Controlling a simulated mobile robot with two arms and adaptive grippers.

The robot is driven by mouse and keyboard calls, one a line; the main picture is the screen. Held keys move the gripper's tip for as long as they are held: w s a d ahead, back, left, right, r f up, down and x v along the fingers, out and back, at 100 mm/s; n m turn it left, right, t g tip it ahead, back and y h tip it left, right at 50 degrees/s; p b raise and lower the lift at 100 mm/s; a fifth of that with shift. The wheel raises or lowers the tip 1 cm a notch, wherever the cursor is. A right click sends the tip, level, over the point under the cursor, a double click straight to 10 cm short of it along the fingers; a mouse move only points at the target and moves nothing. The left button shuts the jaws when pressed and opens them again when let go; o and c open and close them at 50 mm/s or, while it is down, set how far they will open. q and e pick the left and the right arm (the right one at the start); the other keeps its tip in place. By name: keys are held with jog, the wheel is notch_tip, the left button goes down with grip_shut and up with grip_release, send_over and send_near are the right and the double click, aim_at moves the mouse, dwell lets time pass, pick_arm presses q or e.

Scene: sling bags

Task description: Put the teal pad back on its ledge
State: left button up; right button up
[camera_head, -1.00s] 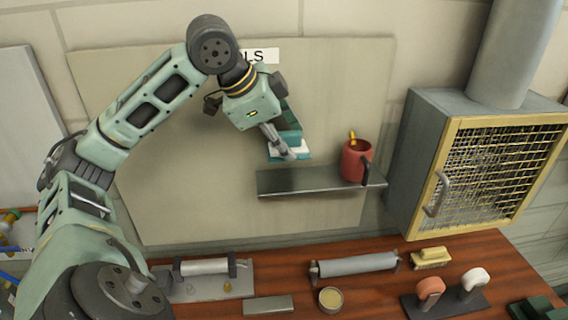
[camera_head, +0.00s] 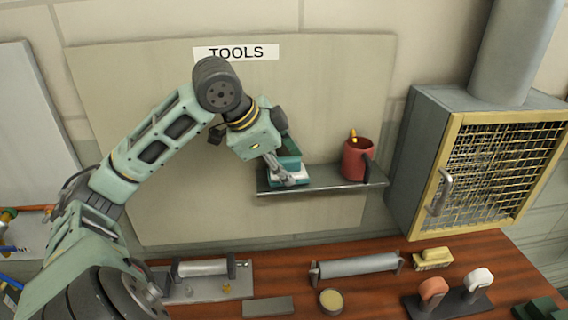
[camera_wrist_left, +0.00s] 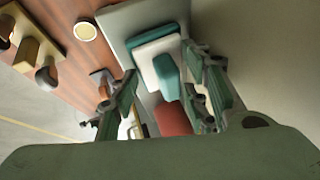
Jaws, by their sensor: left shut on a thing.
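The teal pad (camera_head: 303,176), with a white layer and a teal grip, is at the left end of the dark ledge (camera_head: 330,186) on the wall board. My left gripper (camera_head: 284,179) is shut on it, coming down from the upper left. In the left wrist view the pad (camera_wrist_left: 146,49) shows between and beyond the two fingers (camera_wrist_left: 162,95), over the grey ledge (camera_wrist_left: 115,20). The pad looks level with the ledge top, but I cannot tell whether its underside touches. The fingers partly hide it. My right gripper is not in view.
A red mug (camera_head: 355,160) stands on the ledge to the right of the pad. A mesh-fronted cabinet (camera_head: 490,165) is further right. Below, the wooden bench (camera_head: 300,267) holds rollers, a round tin (camera_head: 331,300), a brush (camera_head: 433,258) and handled stamps.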

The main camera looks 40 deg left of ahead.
pick_arm(q)
jog(key=o, duration=0.9)
jog(key=shift+f, duration=0.1)
jog(key=shift+o, duration=0.2)
jog(key=shift+s+r, duration=0.1)
jog(key=shift+r, duration=0.25)
jog(key=b+v, duration=0.2)
jog(key=v, duration=0.9)
jog(key=shift+s+r, duration=0.15)
jog(key=shift+s, duration=0.1)
